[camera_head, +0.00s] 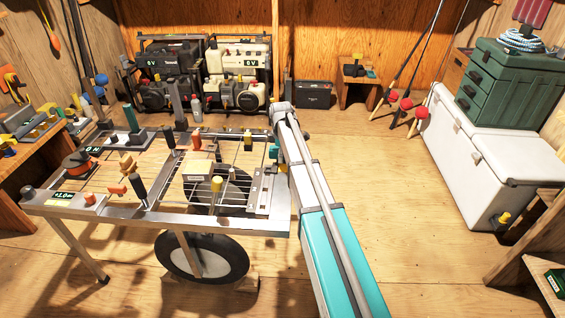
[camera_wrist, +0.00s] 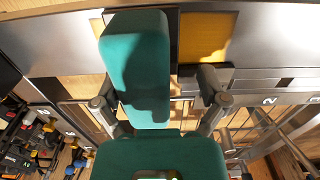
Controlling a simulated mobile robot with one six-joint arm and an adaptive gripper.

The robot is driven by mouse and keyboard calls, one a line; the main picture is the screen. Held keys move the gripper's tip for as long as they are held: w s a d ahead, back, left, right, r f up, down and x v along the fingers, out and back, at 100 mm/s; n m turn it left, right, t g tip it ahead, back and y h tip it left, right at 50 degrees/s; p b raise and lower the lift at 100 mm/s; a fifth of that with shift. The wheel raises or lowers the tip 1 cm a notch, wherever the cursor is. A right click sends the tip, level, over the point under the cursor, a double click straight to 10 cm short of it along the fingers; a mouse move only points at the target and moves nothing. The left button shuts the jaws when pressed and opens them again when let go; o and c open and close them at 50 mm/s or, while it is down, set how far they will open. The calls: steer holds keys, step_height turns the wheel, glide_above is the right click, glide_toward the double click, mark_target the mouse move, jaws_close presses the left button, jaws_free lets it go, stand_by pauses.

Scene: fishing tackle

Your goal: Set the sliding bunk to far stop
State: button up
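A teal padded block (camera_wrist: 136,62), which looks like the sliding bunk, stands out from a metal rail in the wrist view. In the head view a small teal part (camera_head: 274,151) shows at the right end of the trailer frame, partly hidden by my arm. My gripper (camera_wrist: 156,88) is open, with one dark finger on each side of the block. A gap shows between the right finger and the block; I cannot tell whether the left finger touches it. The bunk's stops cannot be made out.
The trailer frame (camera_head: 235,221) carries several upright posts, knobs and a small box (camera_head: 198,172). A wheel (camera_head: 202,257) sits below it. A white cooler (camera_head: 490,165) stands at the right, with a green tackle box (camera_head: 512,80) on it. The floor between is clear.

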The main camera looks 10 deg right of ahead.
mark_target(280, 176)
steer(key=s+a, duration=0.1)
steer(key=s, duration=0.4)
steer(key=s+a, duration=0.1)
steer(key=s, duration=0.2)
steer(key=shift+s+a, duration=0.25)
steer(key=shift+a, duration=0.1)
steer(key=shift+w+r+p, duration=0.2)
steer(key=shift+r+p, duration=0.35)
steer(key=shift+p, duration=0.05)
step_height(280, 176, up, 13)
steer(key=p, duration=1.3)
steer(key=s+a+m, duration=0.2)
steer(key=s+m, duration=0.3)
steer(key=s, duration=0.8)
steer(key=shift+s+a+r+m, duration=0.15)
steer(key=shift+s+r+m, duration=0.05)
steer(key=shift+s+m, duration=0.1)
steer(key=shift+s, duration=0.1)
